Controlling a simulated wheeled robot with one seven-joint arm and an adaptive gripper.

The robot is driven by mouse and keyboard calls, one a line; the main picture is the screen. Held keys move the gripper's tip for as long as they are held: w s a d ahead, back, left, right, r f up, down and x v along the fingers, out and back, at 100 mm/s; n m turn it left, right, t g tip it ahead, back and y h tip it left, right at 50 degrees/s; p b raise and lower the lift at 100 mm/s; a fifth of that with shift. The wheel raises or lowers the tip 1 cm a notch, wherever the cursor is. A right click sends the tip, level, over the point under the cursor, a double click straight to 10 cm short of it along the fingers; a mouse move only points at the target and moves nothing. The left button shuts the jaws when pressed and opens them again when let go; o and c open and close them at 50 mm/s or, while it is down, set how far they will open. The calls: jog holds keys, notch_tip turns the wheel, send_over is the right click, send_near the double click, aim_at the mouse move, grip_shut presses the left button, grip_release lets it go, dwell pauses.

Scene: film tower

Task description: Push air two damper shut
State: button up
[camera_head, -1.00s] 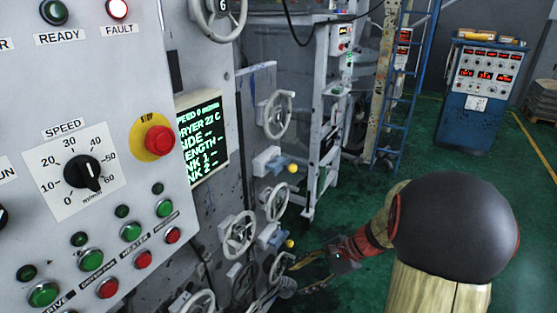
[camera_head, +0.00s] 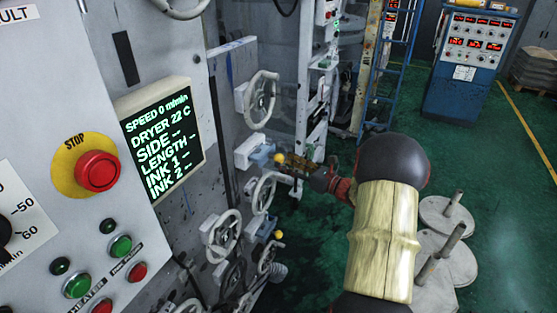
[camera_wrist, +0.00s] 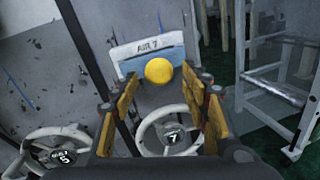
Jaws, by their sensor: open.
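Two air dampers with yellow knobs stick out of the machine's side in the head view: an upper one (camera_head: 250,152) and a lower one (camera_head: 264,228). My gripper (camera_head: 291,163) is at the upper damper's yellow knob (camera_head: 279,158). In the wrist view my open gripper (camera_wrist: 160,92) has one finger on each side of the view of a yellow knob (camera_wrist: 158,70). The knob is on a white and blue plate (camera_wrist: 147,48) marked AIR with a digit I cannot read surely. I cannot tell whether the fingers touch the knob.
An upper handwheel (camera_head: 262,98) is above the damper; another handwheel (camera_head: 263,193) is below it, marked 7 in the wrist view (camera_wrist: 168,132). A handwheel marked 5 (camera_wrist: 60,155) is at lower left. A red stop button (camera_head: 98,171) is on the left panel.

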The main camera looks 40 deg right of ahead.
aim_at(279, 160)
jog(key=shift+w+a, duration=0.25)
jog(key=shift+w, duration=0.7)
jog(key=shift+w+a, duration=0.2)
jog(key=shift+w, duration=0.7)
jog(key=shift+c, duration=0.4)
jog(key=c, duration=1.1)
grip_shut()
